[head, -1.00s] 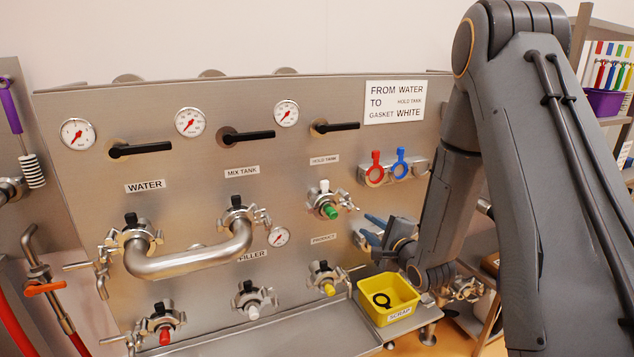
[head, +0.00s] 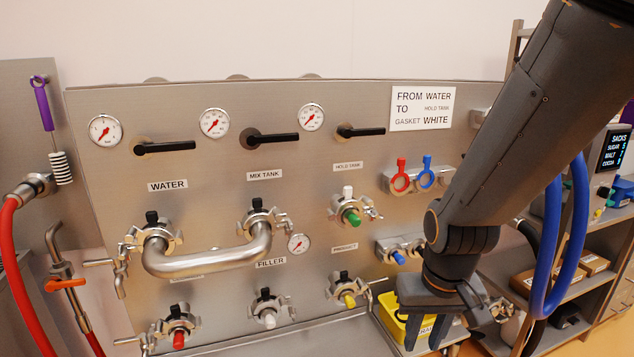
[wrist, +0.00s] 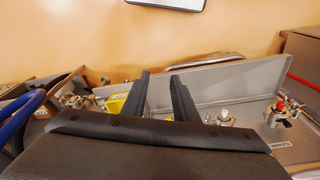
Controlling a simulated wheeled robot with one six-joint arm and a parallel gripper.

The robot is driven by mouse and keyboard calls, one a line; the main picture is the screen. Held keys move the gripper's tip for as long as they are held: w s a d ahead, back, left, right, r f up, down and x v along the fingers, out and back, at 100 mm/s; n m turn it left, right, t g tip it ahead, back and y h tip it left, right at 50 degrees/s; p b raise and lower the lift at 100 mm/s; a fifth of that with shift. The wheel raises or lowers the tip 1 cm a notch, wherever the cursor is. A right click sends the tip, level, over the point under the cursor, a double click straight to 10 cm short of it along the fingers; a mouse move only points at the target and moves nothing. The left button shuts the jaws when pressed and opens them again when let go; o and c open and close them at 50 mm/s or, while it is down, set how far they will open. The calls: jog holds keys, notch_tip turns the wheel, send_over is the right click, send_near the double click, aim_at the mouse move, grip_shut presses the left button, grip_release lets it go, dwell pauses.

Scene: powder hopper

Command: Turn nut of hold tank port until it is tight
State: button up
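The hold tank port (head: 350,208) is in the head view, right of centre on the steel panel, below its label (head: 348,166). It has a clamp, a white-topped part above and a green plug in front. Its nut (head: 373,213) sticks out to the right; how tight it is cannot be told. My gripper (head: 440,322) is below and to the right of this port, pointing down in front of the yellow scrap bin, apart from the port. In the wrist view my gripper (wrist: 160,78) shows two fingers apart with nothing between them. I cannot make out the hold tank port in the wrist view.
A U-shaped pipe (head: 210,262) joins the water and mix tank ports. The yellow bin (head: 392,322) is partly hidden by my gripper. Red and blue keys (head: 412,178) hang on a rack beside the hold tank port. A blue hose (head: 548,250) hangs at right.

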jog(key=w+d+m+t+p, duration=0.1)
jog(key=w+d+m+t, duration=0.15)
jog(key=w, duration=0.75)
jog(key=m+t+y+p, duration=0.4)
jog(key=m+t+y, duration=0.2)
jog(key=m+t, duration=0.8)
send_near(378, 216)
jog(key=w, duration=0.2)
jog(key=shift+m+g, duration=0.45)
jog(key=b+x, duration=0.2)
jog(key=x, duration=0.5)
jog(key=shift+w+a+r+b, duration=0.1)
jog(key=shift+w+a+b, duration=0.15)
jog(key=shift+b, duration=0.1)
jog(key=shift+w+a+r, duration=0.1)
jog(key=shift+w+r, duration=0.05)
jog(key=shift+w, duration=0.2)
jog(key=shift+r, duration=0.1)
jog(key=shift+c, duration=0.6)
